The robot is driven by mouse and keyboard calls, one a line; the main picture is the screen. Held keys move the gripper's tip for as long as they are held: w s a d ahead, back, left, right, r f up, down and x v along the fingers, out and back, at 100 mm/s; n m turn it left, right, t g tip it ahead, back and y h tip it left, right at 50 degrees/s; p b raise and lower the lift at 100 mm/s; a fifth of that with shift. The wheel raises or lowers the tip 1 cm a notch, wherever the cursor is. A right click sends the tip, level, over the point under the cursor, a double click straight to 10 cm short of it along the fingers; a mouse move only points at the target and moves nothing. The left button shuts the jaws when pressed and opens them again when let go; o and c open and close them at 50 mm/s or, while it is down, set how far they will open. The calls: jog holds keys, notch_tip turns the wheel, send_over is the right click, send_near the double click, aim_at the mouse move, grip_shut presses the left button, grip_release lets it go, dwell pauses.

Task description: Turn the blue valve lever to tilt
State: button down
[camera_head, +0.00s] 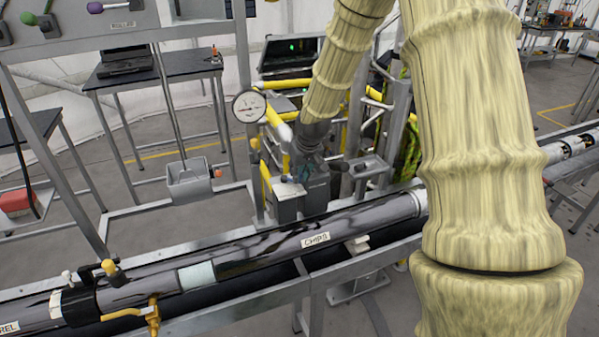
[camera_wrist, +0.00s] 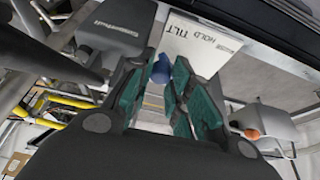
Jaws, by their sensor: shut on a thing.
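The blue valve lever (camera_wrist: 161,70) shows between the teal fingertip pads of my gripper (camera_wrist: 166,82) in the wrist view. My gripper is shut on the lever. Only the blue end of it is visible; the rest is hidden by the fingers. In the head view my gripper (camera_head: 306,172) is at the grey valve box behind the long pipe, and the lever is hidden there.
The long dark pipe (camera_head: 270,243) lies on a metal rack in front of the valve box. A round gauge (camera_head: 249,106) and yellow rails stand to the left of my gripper. A grey box (camera_head: 190,181) with an orange knob hangs further left.

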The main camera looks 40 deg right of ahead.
jog(key=c, duration=1.3)
grip_release()
jog(key=shift+d, duration=0.1)
jog(key=shift+v, duration=5.95)
jog(key=shift+f, duration=0.1)
